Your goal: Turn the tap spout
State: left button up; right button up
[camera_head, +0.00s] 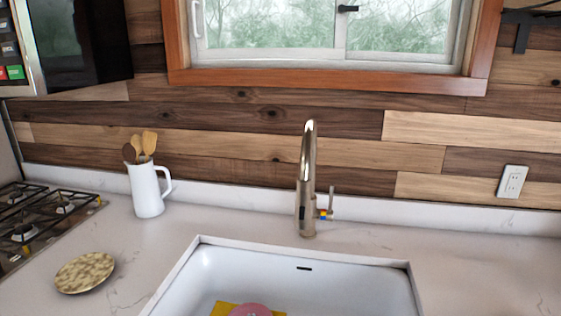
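The tap (308,190) is a tall brass-coloured metal fixture standing on the pale counter behind the sink. Its spout (309,150) rises and arches over, seen nearly end-on, and appears to point forward over the sink. A small upright lever (331,198) with blue and orange marks near it sits on the tap's right side. The white sink (300,280) is in front of the tap, cut off at the bottom of the view. Neither of my grippers shows in the head view.
A white jug (148,192) with wooden utensils stands left of the tap. A round speckled mat (85,272) lies near the gas hob (35,225). A pink item (250,310) and a yellow item (222,309) lie in the sink. The counter right of the tap is clear.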

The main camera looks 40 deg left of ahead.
aim_at(306, 181)
jog(key=u, duration=0.95)
jog(key=k+l+u, duration=0.15)
jog(key=u, duration=0.15)
